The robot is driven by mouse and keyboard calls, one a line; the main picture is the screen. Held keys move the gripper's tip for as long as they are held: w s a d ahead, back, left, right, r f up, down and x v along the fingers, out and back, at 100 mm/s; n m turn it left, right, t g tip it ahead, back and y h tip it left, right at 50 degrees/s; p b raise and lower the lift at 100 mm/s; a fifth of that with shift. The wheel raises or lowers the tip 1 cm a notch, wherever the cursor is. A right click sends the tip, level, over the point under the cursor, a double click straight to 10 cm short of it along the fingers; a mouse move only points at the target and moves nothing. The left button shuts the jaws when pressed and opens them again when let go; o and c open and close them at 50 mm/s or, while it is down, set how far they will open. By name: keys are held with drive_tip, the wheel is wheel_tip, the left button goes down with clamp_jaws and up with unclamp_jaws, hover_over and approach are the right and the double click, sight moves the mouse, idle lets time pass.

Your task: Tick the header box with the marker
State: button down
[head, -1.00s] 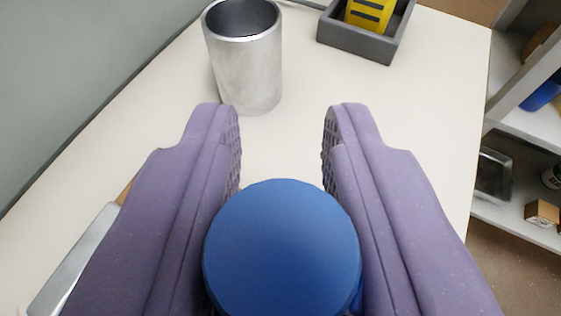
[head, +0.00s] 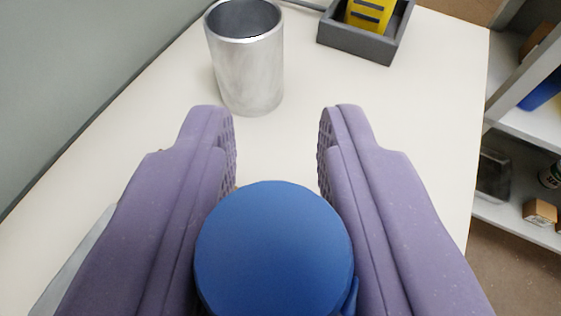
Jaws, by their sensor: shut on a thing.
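My gripper (head: 277,150) has two purple fingers with textured inner pads, one on each side of a blue round-ended thing (head: 274,250). This is likely the marker, seen end-on with its blue end toward the camera. The fingers are shut on it, and it hides what lies below. The header box to be ticked does not show in this view; the fingers and the blue end cover the near part of the table.
A metal cup (head: 245,62) stands upright on the cream table (head: 440,110), beyond the left finger. A grey tray (head: 352,46) holding a yellow thing (head: 369,12) sits at the back. A shelf (head: 515,215) with small boxes stands right of the table. A grey wall (head: 70,80) is at left.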

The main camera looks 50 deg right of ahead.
drive_tip(key=shift+w+a, duration=0.15)
drive_tip(key=shift+a, duration=0.3)
drive_tip(key=shift+f, duration=0.1)
drive_tip(key=shift+d, duration=0.2)
drive_tip(key=shift+s+d, duration=0.3)
drive_tip(key=shift+d, duration=0.25)
drive_tip(key=shift+s+a, duration=0.1)
drive_tip(key=shift+s+a, duration=0.25)
drive_tip(key=shift+a, duration=0.05)
wheel_tip(320, 180, up, 8)
drive_tip(key=p, duration=0.6)
drive_tip(key=shift+p, duration=0.4)
